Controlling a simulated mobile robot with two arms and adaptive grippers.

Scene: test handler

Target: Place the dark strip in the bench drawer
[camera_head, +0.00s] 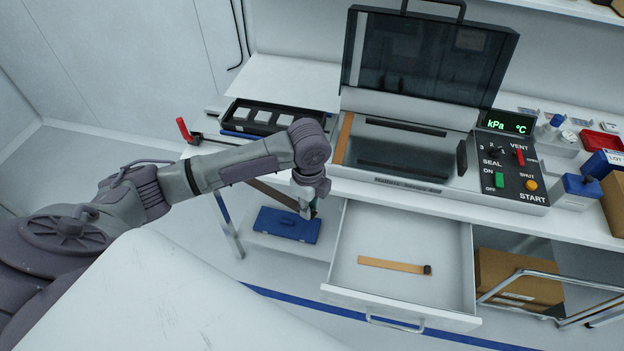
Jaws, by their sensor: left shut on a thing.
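My left gripper (308,205) is shut on the dark strip (270,192), a thin brown strip that reaches out to the left of the fingers. The fingers are small in view and partly hidden by my wrist. The bench drawer (372,290) is pulled open below the bench top, to the right of the gripper. Inside it lies a lighter tan strip (393,265) with a dark block at its right end. The gripper and the dark strip are outside the drawer, beyond its left wall. My right gripper is not in view.
A test chamber (410,104) with a raised dark lid and a control panel (510,172) stands on the bench. A black tray (262,118) and a red handle (184,130) are at the left. A blue case (287,224) sits low under the bench. The drawer's floor is mostly free.

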